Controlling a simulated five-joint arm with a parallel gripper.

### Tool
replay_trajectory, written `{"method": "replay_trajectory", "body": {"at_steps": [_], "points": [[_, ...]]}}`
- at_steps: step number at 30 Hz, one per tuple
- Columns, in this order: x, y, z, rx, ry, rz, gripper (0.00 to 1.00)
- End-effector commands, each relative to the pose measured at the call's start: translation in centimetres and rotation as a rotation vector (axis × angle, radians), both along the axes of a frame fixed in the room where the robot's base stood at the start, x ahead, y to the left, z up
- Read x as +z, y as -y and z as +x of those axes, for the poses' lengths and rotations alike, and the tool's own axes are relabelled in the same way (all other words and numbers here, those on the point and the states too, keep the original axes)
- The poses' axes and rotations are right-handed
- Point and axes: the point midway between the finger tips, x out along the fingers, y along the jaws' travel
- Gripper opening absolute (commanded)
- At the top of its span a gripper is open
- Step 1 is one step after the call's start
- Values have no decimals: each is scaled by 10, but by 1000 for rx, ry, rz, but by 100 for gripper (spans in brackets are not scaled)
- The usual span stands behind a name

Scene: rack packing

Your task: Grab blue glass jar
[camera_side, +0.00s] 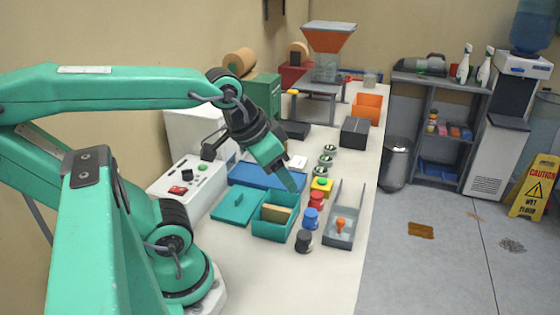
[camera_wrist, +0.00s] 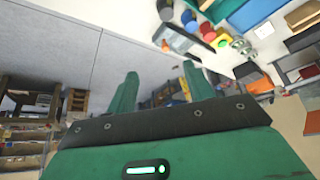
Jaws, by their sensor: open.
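A small blue jar (camera_side: 310,218) stands on the light table, between a red jar (camera_side: 316,202) and a dark grey one (camera_side: 304,241). In the wrist view the blue jar (camera_wrist: 190,20) is near the top edge, beside the red one. My gripper (camera_side: 291,184) is above the table, up and to the left of the blue jar in the side view, apart from it. In the wrist view my gripper (camera_wrist: 160,82) shows two green fingers spread with nothing held between them.
A teal box (camera_side: 262,227) with a tan item is left of the jars. A grey tray (camera_side: 340,241) with an orange piece is to their right. A yellow item with a green top (camera_side: 321,186) is behind the red jar. The front table is bare.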

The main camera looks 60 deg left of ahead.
Motion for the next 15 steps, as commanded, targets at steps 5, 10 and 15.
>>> {"method": "replay_trajectory", "body": {"at_steps": [5, 10, 15], "points": [[0, 0, 0, 0, -1, 0, 52], [-2, -2, 5, 4, -16, 3, 52], [-7, -6, 17, 10, -56, 7, 52]]}}
